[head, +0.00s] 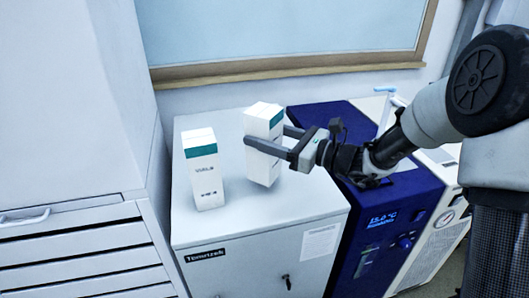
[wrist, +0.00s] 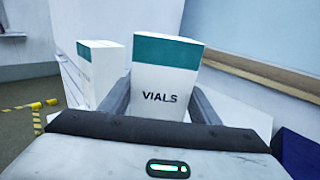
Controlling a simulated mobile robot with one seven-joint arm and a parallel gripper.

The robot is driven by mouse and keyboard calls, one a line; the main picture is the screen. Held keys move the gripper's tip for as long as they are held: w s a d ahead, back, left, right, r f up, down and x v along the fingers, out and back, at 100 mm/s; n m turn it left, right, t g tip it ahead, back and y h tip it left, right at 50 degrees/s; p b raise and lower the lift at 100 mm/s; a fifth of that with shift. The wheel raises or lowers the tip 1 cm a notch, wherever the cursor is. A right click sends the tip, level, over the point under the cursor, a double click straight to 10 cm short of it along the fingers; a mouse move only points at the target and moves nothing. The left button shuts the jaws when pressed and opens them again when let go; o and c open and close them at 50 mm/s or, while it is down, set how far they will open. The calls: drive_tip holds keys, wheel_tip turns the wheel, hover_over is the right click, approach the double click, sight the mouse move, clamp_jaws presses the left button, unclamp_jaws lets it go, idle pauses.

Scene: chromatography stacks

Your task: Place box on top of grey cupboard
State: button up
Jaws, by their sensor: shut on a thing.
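A white box with a teal band (head: 263,125) is between the fingers of my gripper (head: 268,143), which is shut on it. In the wrist view this box (wrist: 166,80) reads "VIALS" and fills the space between the fingers. It is slightly tilted over the right part of the grey cupboard's top (head: 300,205); I cannot tell whether its base touches the top. A second, similar box (head: 206,175) stands upright on the cupboard, to the left of the held one. It also shows in the wrist view (wrist: 102,68), behind and left of the held box.
A dark blue unit with a lit display (head: 390,215) stands right of the cupboard, with a white unit bearing a gauge (head: 435,240) beyond it. A white drawer cabinet (head: 80,250) stands left. A wall and a wood-framed window (head: 285,68) are behind. The cupboard's front top area is clear.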

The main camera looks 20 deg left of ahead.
wheel_tip(320, 180, down, 4)
drive_tip(key=shift+r+b, duration=0.2)
drive_tip(key=shift+b, duration=0.2)
drive_tip(key=o, duration=1.2)
drive_tip(key=shift+d, duration=0.15)
